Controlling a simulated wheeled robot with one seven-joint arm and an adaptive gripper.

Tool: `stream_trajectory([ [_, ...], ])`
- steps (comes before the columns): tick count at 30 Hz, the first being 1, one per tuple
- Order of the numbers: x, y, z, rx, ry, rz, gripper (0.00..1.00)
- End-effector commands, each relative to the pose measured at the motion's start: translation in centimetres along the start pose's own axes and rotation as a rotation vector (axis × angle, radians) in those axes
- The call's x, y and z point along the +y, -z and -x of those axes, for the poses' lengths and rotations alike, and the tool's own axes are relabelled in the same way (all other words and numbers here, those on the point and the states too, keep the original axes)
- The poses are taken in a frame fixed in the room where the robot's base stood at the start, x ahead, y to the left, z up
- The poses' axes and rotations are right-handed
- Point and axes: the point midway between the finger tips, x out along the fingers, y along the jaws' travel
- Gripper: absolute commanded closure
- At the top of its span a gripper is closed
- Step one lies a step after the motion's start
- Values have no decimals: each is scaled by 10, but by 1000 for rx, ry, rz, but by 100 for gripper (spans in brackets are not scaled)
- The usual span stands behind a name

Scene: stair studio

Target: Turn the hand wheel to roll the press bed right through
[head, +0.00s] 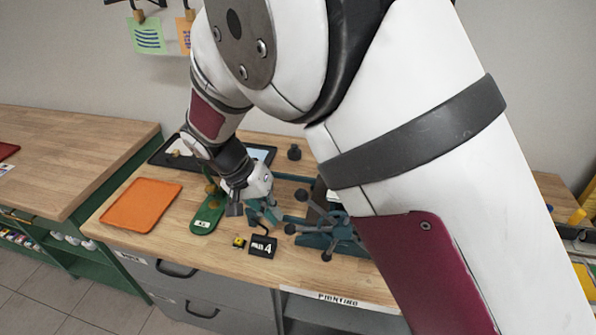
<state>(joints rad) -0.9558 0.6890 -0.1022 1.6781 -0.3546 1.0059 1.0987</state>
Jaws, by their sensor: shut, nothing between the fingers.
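The hand wheel (324,227) is a set of dark teal spokes with dark round knobs. It stands at the front of the teal press (293,178) on the wooden bench, its right part close to my arm's edge in the picture. My gripper (254,207) is shut and empty, pointing down left of the wheel, near the press's left end. I cannot tell whether it touches the press. The press bed and much of the press are hidden behind my arm.
An orange tray (142,205) and a green board (207,214) lie left of the press. A black card reading 4 (263,246) and a small yellow-and-black item (239,242) lie in front. A black weight (294,152) and a dark tray (161,153) are behind.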

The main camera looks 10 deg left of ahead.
Motion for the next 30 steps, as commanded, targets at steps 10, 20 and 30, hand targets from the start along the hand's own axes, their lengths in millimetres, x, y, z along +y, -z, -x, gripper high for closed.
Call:
stream_trajectory([
  [10,1,0,-30,1,-1,0,100],
  [20,0,0,-30,1,-1,0,100],
  [30,-3,0,-38,2,-53,10,100],
])
